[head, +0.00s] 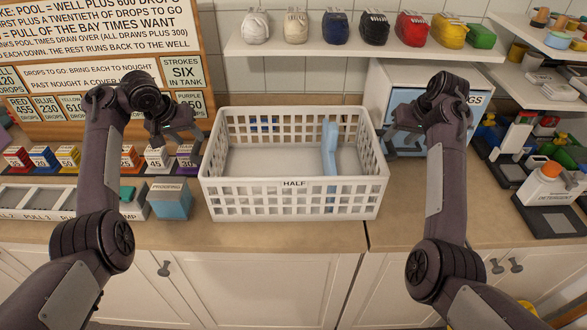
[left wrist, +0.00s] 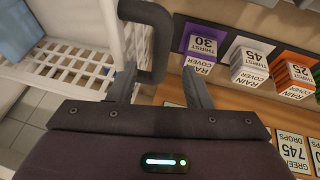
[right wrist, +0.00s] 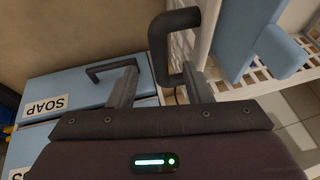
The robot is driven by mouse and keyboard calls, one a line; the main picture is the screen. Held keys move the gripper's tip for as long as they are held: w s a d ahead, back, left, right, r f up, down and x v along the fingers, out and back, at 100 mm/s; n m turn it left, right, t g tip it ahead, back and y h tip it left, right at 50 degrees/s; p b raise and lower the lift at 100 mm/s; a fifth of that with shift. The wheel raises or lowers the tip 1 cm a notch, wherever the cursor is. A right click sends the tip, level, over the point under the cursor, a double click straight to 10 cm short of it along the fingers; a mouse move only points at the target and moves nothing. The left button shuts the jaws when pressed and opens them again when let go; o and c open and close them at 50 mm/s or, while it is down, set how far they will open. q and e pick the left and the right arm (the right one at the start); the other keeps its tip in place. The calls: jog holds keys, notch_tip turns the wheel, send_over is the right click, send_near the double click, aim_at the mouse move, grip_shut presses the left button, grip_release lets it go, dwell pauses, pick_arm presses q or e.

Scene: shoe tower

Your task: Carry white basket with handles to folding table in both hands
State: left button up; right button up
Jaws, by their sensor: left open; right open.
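The white slatted basket (head: 293,205), labelled HALF, stands upright on the counter. A light blue divider-like piece (head: 330,150) stands inside it. My left gripper (head: 183,128) is open at the basket's left end. In the left wrist view a dark handle (left wrist: 150,40) reaches between its spread fingers (left wrist: 160,88). My right gripper (head: 402,138) is open at the right end. In the right wrist view another dark handle (right wrist: 170,45) reaches between its fingers (right wrist: 160,88). Neither gripper is closed on a handle. I see no folding table.
A grey-blue box (head: 170,200) stands just left of the basket, near rain cover boxes (head: 157,158) and a tray (head: 40,198). A blue-fronted cabinet (head: 400,98) is behind right. Bare counter (head: 405,205) lies to the right.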

aim_at(196, 143)
pick_arm(q)
jog(key=shift+x, duration=4)
pick_arm(e)
jog(key=shift+x, duration=3.95)
pick_arm(q)
jog(key=shift+c, duration=0.5)
pick_arm(e)
jog(key=shift+w, duration=0.1)
jog(key=shift+c, duration=0.5)
pick_arm(q)
grip_shut()
pick_arm(e)
grip_shut()
pick_arm(q)
jog(key=shift+a, duration=0.1)
jog(key=shift+w+r, duration=0.15)
jog(key=shift+r, duration=0.1)
pick_arm(e)
jog(key=shift+w+r, duration=0.1)
jog(key=shift+r, duration=0.2)
